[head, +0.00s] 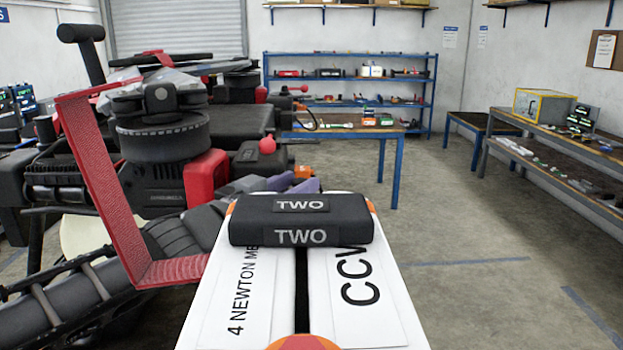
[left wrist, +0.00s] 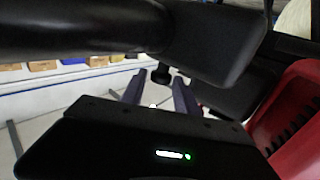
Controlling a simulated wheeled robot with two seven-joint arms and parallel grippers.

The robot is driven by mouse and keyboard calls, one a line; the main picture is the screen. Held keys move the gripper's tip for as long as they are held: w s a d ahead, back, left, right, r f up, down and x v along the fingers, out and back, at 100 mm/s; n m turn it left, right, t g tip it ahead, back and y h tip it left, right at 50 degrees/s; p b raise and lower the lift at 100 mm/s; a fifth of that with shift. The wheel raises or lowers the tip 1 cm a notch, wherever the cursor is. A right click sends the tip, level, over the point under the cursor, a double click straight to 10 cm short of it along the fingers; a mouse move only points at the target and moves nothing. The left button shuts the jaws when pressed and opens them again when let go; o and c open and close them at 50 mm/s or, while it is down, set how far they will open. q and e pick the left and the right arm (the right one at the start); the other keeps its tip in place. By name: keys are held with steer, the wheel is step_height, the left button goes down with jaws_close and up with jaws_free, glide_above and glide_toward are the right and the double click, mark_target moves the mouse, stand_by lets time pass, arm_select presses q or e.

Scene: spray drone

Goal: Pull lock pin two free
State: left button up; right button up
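The drone (head: 170,140) stands at the left with dark arms and motors. A black block marked TWO (head: 302,219) sits across a white labelled plate (head: 240,285) in the near middle. My left gripper (head: 292,184) reaches in from the left behind this block, its purple-grey fingers partly hidden. In the left wrist view, its fingers (left wrist: 157,90) are apart, and a small dark knob (left wrist: 160,76) shows between or just beyond them; contact cannot be told. A red knob (head: 267,145) stands on the drone above the fingers. Which part is lock pin two is unclear. My right gripper is not in view.
A red angled frame (head: 95,180) rises at the left near my arm. A wooden table (head: 350,127) and blue shelves (head: 345,76) stand behind. A bench (head: 570,175) runs along the right. The floor between is clear.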

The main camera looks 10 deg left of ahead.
mark_target(306, 179)
arm_select(q)
steer(key=x, duration=0.5)
steer(key=shift+w, duration=0.15)
jaws_close()
stand_by(1.3)
